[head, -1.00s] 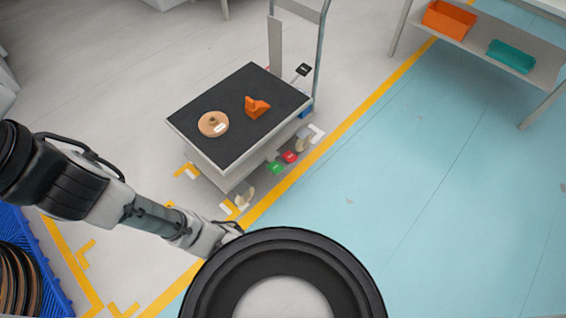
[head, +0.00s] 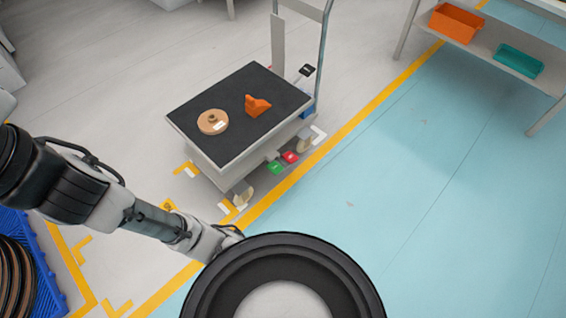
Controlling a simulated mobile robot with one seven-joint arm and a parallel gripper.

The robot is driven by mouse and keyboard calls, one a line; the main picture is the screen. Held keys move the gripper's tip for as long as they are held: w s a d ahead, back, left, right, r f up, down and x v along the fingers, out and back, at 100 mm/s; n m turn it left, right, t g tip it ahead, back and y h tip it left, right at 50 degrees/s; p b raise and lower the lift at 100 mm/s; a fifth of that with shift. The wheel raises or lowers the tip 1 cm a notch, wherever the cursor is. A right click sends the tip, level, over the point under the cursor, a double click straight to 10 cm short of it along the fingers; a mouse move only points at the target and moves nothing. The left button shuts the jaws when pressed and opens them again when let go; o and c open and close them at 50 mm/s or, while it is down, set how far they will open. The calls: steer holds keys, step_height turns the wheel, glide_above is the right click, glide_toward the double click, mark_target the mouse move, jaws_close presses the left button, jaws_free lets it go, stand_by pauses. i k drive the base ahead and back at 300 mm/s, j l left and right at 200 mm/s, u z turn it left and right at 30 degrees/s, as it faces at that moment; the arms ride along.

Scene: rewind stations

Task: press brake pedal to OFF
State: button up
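The brake pedals sit low on the near right side of a platform cart (head: 236,157) in the head view. One is green (head: 274,167) and one is red (head: 290,157), side by side; any lettering on them is too small to read. Both stick out from under the cart deck above the floor. My arm reaches in from the left, and its end goes behind the large dark ring in front. My gripper's fingers are hidden there, so its opening does not show. The visible arm end is apart from the pedals, nearer to me.
A wooden disc (head: 213,122) and an orange part (head: 257,105) lie on the cart's dark deck. A blue crate (head: 47,272) is at the lower left. A shelf (head: 490,58) with orange and teal bins stands upper right. The blue floor right of the cart is clear.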

mark_target(276, 167)
steer(key=j+z, duration=0.35)
steer(key=j, duration=0.5)
steer(key=j+z, duration=0.3)
steer(key=j, duration=0.55)
steer(key=k+j+z, duration=0.1)
steer(key=j+z, duration=0.25)
steer(key=j, duration=0.5)
steer(key=i+l+z, duration=0.1)
steer(key=i, duration=0.75)
